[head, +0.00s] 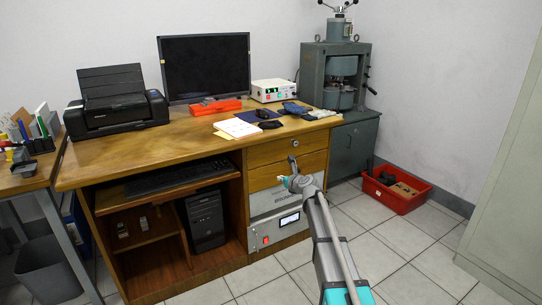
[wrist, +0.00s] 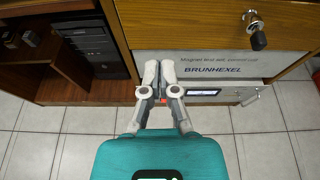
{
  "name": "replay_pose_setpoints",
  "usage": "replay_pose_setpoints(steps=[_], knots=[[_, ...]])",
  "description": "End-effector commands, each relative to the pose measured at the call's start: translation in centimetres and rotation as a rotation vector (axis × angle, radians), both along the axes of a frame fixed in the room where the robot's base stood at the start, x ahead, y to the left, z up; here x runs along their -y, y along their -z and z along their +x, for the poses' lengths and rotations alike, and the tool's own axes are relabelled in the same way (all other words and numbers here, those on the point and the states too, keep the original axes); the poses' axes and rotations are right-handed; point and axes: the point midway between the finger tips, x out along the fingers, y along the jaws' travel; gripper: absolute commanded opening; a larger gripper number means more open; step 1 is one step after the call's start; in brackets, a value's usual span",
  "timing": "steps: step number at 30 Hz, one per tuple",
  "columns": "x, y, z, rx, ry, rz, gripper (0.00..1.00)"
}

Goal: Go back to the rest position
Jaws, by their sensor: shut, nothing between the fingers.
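My arm reaches out over the floor in front of the wooden desk (head: 165,150). My gripper (head: 284,179) is in front of the desk's drawers, just left of the arm's tip in the head view. In the wrist view my gripper (wrist: 158,68) has its two grey fingers together, with nothing held. I cannot tell how far the fingertips are from the desk front.
A key with a dark fob (wrist: 255,30) sticks out of a drawer. A black computer tower (head: 205,220) stands under the desk. A red crate (head: 397,190) lies on the floor at right, by a grey cabinet (head: 510,160). The tiled floor (head: 420,265) is clear nearby.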

Motion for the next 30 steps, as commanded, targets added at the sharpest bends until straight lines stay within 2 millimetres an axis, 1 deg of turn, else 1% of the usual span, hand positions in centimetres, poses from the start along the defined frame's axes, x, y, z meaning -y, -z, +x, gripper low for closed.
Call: replay_pose_setpoints(steps=[5,8,13,19,24,29,30], knots=[[-0.5,0.5,-2.3,0.016,-0.079,-0.137,0.00],[-0.8,1.1,-4.3,0.033,-0.158,-0.270,0.00],[-1.2,2.6,-8.8,0.068,-0.344,-0.542,0.00],[-1.0,4.4,-14.3,0.114,-0.601,-0.855,0.00],[-0.4,5.8,-19.2,0.152,-0.841,-1.092,0.00],[0.6,6.9,-23.9,0.189,-1.086,-1.281,0.00],[0.9,7.1,-25.1,0.198,-1.151,-1.323,0.00]])
